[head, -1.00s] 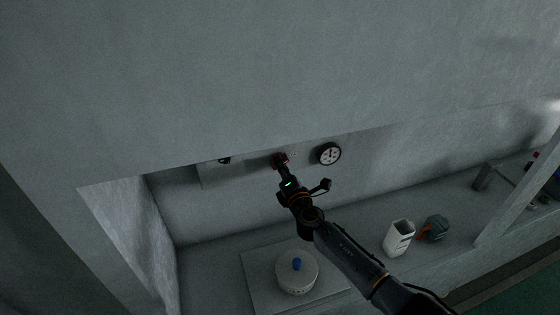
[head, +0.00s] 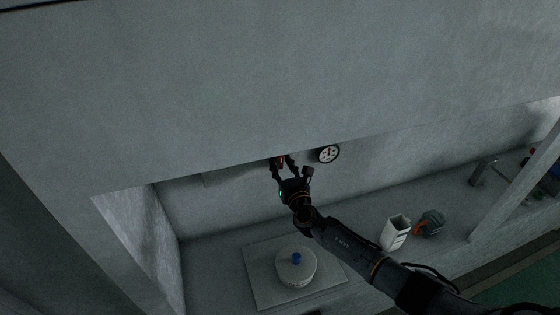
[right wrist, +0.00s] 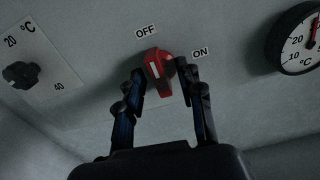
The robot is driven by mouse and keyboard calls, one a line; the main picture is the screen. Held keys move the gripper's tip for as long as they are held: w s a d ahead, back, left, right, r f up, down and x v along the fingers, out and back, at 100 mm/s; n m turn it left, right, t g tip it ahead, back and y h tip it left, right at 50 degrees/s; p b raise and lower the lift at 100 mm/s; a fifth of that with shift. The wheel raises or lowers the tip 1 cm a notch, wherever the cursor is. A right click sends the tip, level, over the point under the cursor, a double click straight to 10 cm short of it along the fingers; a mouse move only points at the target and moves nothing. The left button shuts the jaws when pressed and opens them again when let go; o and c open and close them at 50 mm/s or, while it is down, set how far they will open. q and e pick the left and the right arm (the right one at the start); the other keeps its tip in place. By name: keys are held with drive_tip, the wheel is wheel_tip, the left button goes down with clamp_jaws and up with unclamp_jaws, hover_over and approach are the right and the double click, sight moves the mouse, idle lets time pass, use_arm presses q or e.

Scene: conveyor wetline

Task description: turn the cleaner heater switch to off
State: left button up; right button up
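The red heater switch (right wrist: 157,72) is on the wall in the right wrist view, with a white mark on its face. The OFF label (right wrist: 146,31) is above and left of it, and the ON label (right wrist: 201,53) is to its right. The white mark points roughly up, nearer the OFF side. My right gripper (right wrist: 164,73) is open, with one finger on each side of the switch; I cannot tell whether either finger touches it. My left gripper is not in view.
A round dial gauge (head: 327,154) is right of the switch. A black temperature knob (right wrist: 21,75) is to its left. Below are a round white lidded pot (head: 295,268) with a blue knob, a white container (head: 395,232) and a grey-orange object (head: 429,224). The wall overhang (head: 230,165) is close above.

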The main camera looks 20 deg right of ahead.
drive_tip(key=shift+s+d+r+p, duration=0.1)
drive_tip(key=shift+s+p, duration=0.95)
drive_tip(key=shift+s, duration=1.25)
drive_tip(key=shift+s+p, duration=0.3)
drive_tip(key=shift+s, duration=0.95)
